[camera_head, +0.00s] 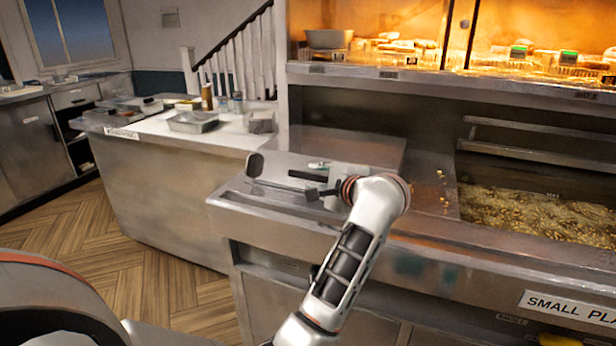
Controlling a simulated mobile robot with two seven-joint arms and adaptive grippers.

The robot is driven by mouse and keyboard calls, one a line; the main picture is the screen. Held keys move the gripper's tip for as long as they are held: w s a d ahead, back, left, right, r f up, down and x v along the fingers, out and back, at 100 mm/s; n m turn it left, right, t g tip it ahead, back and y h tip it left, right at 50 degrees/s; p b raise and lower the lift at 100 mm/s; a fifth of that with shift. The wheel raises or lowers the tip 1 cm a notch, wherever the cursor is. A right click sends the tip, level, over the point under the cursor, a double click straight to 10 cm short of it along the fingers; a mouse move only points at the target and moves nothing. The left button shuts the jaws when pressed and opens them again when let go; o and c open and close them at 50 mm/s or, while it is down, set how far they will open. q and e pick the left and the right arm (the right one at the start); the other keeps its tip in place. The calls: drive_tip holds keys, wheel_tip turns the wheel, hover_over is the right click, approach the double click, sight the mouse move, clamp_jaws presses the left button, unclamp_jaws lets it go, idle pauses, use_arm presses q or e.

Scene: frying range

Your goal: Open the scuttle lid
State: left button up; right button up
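A flat steel panel (368,146), which looks like the scuttle lid, lies behind my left gripper on the range's left worktop. I cannot make out its edges or handle surely, or whether it is raised at all. My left gripper (306,187) is low over the worktop at the panel's front left, pointing left. Dark bars show around it, and I cannot separate its fingers from the items there. A dark paddle-like piece (255,164) stands at the worktop's left end. Whether the gripper touches anything is unclear. My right gripper is out of view.
A fryer pan (538,212) full of frying pieces is at the right. A lit glass cabinet (380,30) stands above the range. A side counter (150,137) with metal trays is at the left. Wooden floor (110,255) lies open between.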

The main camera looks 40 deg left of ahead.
sight(309, 176)
use_arm(q)
drive_tip(key=x, duration=0.3)
drive_tip(key=shift+w+a+f, duration=0.15)
drive_tip(key=shift+a, duration=0.2)
drive_tip(key=shift+w+a+f, duration=0.15)
drive_tip(key=shift+w+a, duration=0.05)
drive_tip(key=shift+a, duration=0.15)
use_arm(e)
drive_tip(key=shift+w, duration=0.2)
use_arm(q)
clamp_jaws()
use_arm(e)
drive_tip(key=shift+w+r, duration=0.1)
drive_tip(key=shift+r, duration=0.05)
